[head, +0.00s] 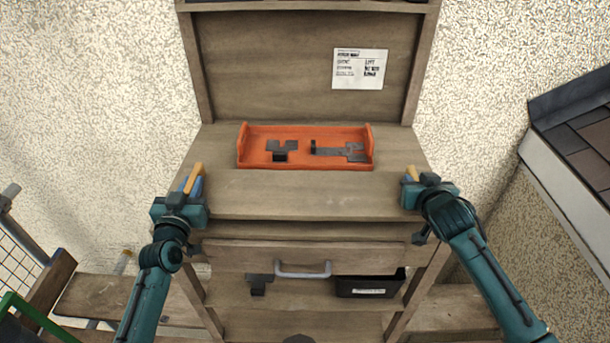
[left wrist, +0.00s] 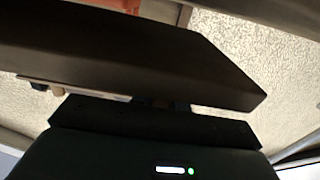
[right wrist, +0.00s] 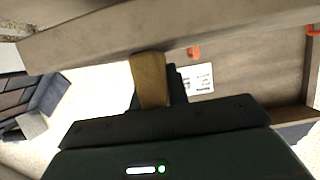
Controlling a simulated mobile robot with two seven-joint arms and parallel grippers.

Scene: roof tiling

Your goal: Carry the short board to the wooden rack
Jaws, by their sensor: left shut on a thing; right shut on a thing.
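The short board (head: 308,195) is a brown-grey wooden plank, level, across the front of a wooden cabinet with shelves. My left gripper (head: 192,187) is shut on its left end. My right gripper (head: 412,177) is shut on its right end. The board shows as a dark slab in the left wrist view (left wrist: 130,55) and as a long plank across the top of the right wrist view (right wrist: 120,30). The board hides part of the cabinet's worktop and front. I cannot tell for sure which wooden piece is the rack.
The cabinet's worktop (head: 400,148) carries an orange tray (head: 243,150) with dark metal brackets. Below are a drawer (head: 235,254) with a grey handle and a black bin (head: 370,287) on a shelf. A dark-tiled roof piece (head: 590,130) stands at right, a wire-mesh frame at left.

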